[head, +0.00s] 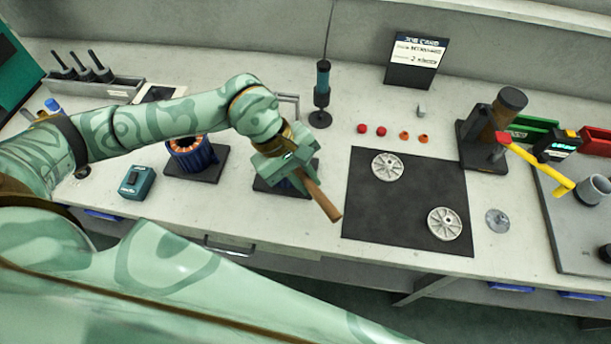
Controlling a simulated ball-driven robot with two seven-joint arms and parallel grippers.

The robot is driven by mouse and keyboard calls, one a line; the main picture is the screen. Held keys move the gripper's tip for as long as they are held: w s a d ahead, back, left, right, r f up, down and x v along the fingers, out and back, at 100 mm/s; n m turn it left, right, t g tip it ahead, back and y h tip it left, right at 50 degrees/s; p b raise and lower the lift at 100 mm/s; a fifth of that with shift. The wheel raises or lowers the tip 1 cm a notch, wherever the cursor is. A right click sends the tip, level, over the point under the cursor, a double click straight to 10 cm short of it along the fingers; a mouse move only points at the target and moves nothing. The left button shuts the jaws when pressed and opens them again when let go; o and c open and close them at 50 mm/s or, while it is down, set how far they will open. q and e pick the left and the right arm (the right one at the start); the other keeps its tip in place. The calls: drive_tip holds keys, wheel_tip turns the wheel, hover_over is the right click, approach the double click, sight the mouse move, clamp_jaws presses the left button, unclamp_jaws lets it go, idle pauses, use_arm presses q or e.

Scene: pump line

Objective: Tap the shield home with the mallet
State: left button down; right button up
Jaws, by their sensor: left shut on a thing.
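My left gripper (294,167) is shut on a tool with a brown wooden handle (322,201), which sticks out to the lower right. I take this for the mallet, but its head is hidden by the gripper. The gripper is over a dark base plate (268,187) with a part on it that is mostly covered, so I cannot tell whether a shield sits there or whether the tool touches it. Two grey spoked discs, which may be shields, lie on the black mat (400,205): one upper (387,167), one lower (445,224). My right gripper is not in view.
A blue stator with copper windings (186,153) stands left of the gripper, behind a teal box (137,182). Small red caps (381,131) lie behind the mat. A yellow-handled tool with a red head (540,165) is at right near a press (487,140). The mat's middle is clear.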

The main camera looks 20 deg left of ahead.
use_arm(q)
wheel_tip(320, 180, up, 3)
drive_tip(key=shift+r+p, duration=0.15)
drive_tip(key=shift+p, duration=0.9)
